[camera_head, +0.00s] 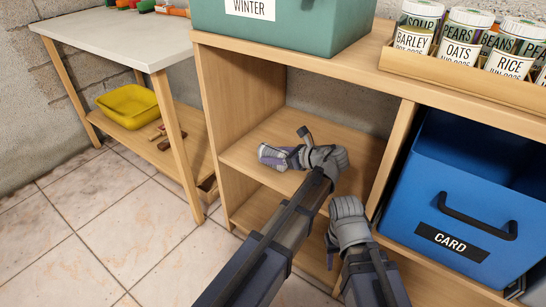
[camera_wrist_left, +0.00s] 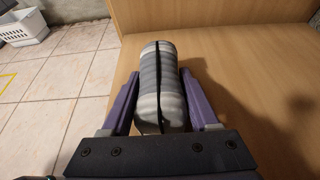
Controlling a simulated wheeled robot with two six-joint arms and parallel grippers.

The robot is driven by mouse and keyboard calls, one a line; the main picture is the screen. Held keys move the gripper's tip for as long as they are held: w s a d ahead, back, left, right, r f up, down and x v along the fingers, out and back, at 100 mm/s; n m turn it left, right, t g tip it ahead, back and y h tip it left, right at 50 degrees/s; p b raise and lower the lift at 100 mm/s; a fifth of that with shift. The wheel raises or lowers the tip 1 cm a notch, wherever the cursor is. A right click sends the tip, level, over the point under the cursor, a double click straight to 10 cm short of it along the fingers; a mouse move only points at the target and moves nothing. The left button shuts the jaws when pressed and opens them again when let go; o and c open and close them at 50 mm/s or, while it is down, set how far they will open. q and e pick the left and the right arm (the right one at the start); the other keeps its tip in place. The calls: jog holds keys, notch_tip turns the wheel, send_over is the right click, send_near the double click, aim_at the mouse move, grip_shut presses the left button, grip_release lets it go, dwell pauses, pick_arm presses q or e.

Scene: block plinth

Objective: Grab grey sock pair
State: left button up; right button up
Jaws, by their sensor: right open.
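The grey sock pair (camera_wrist_left: 160,85) is a striped grey roll with a dark seam, between the two purple fingers of my left gripper (camera_wrist_left: 161,95) in the left wrist view.
The wooden shelf unit (camera_head: 235,90) has side walls close around my left gripper. A blue CARD bin (camera_head: 470,190) stands to the right. A side table (camera_head: 110,40) holds a yellow tub (camera_head: 128,105) below.

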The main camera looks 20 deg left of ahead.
aim_at(274, 149)
pick_arm(q)
jog(key=c, duration=0.9)
jog(key=shift+r, duration=0.15)
notch_tip(274, 149, up, 10)
jog(key=p, duration=1)
